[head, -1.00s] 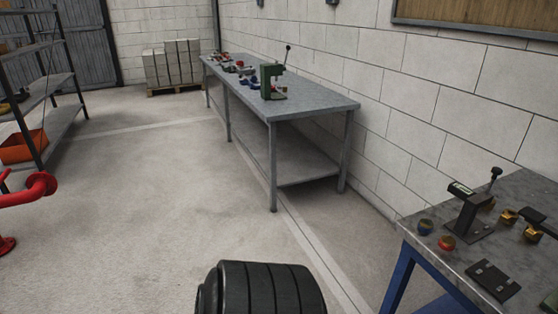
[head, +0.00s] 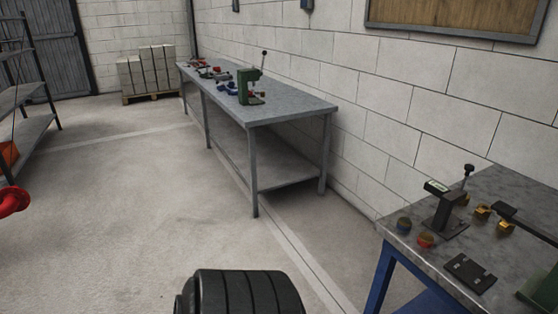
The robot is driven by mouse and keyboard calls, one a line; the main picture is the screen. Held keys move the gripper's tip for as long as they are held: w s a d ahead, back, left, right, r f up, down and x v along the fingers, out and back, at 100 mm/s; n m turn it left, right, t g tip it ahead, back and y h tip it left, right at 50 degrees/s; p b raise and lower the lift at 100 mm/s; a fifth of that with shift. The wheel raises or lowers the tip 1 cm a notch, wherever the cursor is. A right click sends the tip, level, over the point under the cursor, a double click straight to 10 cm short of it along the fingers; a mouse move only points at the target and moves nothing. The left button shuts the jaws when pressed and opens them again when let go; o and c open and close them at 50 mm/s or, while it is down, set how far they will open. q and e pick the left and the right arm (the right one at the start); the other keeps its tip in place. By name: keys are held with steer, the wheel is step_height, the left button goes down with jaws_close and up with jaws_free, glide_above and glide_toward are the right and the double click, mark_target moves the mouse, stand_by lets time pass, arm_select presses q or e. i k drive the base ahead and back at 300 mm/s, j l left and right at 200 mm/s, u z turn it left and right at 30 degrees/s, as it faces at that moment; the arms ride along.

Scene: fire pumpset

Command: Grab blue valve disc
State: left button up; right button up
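A small round disc with a blue side and a brownish top (head: 404,224) lies near the left corner of the blue-legged workbench (head: 445,240) at the right. A similar red disc (head: 425,240) lies just in front of it. Small blue parts (head: 228,88) also lie on the long grey bench (head: 290,105) farther back, too small to make out. Neither of my grippers is in view.
On the near bench stand a dark press-like tool (head: 445,208), brass fittings (head: 482,212) and a dark plate (head: 470,272). A green press (head: 246,88) stands on the far bench. A red pipe (head: 12,200) is at the left edge.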

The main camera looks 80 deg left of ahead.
mark_target(403, 223)
steer(key=j+u, duration=0.1)
steer(key=u, duration=1.35)
